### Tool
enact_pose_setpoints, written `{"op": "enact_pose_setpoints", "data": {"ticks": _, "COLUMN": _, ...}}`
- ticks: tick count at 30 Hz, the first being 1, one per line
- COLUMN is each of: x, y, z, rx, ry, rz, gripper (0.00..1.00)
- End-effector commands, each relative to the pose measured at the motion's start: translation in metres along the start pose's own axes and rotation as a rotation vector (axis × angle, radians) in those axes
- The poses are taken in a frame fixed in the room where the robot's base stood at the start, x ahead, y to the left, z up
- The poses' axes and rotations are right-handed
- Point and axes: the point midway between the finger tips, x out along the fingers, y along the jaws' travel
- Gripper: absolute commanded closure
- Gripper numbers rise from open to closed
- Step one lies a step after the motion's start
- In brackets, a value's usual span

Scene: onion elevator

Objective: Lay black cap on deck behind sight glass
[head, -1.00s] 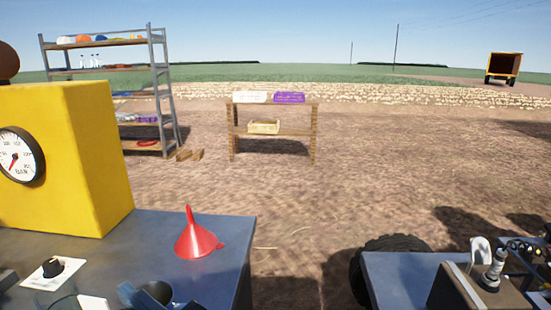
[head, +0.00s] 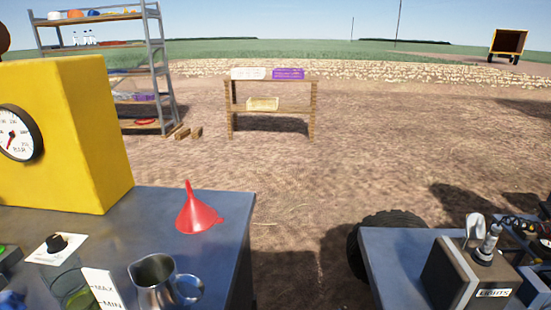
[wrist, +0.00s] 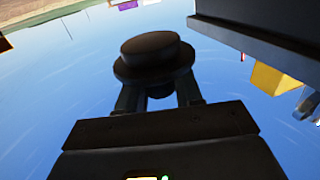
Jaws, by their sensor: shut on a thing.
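The black cap (wrist: 155,55) is a round, stepped disc held between the two fingers of my gripper (wrist: 160,95) in the wrist view. The gripper is shut on it, with sky behind; the cap is clear of any surface there. My gripper does not clearly show in the head view. The sight glass (head: 70,285) is a clear vessel with greenish liquid at the lower left of the head view, beside a white MAX/MIN plate (head: 101,290).
A red funnel (head: 197,213) stands at the deck's right. A metal jug (head: 160,283) stands right of the sight glass. A yellow box with a gauge (head: 70,140) rises at the back left. A black knob on a white plate (head: 57,245) sits behind the glass.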

Motion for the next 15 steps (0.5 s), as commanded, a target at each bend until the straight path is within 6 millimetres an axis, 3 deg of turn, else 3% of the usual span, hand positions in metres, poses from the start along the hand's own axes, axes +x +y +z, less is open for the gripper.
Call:
{"op": "enact_pose_setpoints", "data": {"ticks": 1, "x": -0.010, "y": 0.019, "z": 0.020, "rx": -0.001, "ry": -0.007, "rz": 0.042, "gripper": 0.95}}
{"op": "enact_pose_setpoints", "data": {"ticks": 6, "x": -0.040, "y": 0.063, "z": 0.061, "rx": -0.001, "ry": -0.004, "rz": 0.146, "gripper": 0.95}}
{"op": "enact_pose_setpoints", "data": {"ticks": 10, "x": -0.056, "y": 0.083, "z": 0.077, "rx": 0.000, "ry": 0.000, "rz": 0.192, "gripper": 0.95}}
{"op": "enact_pose_setpoints", "data": {"ticks": 15, "x": -0.064, "y": 0.090, "z": 0.084, "rx": 0.001, "ry": 0.001, "rz": 0.211, "gripper": 0.95}}
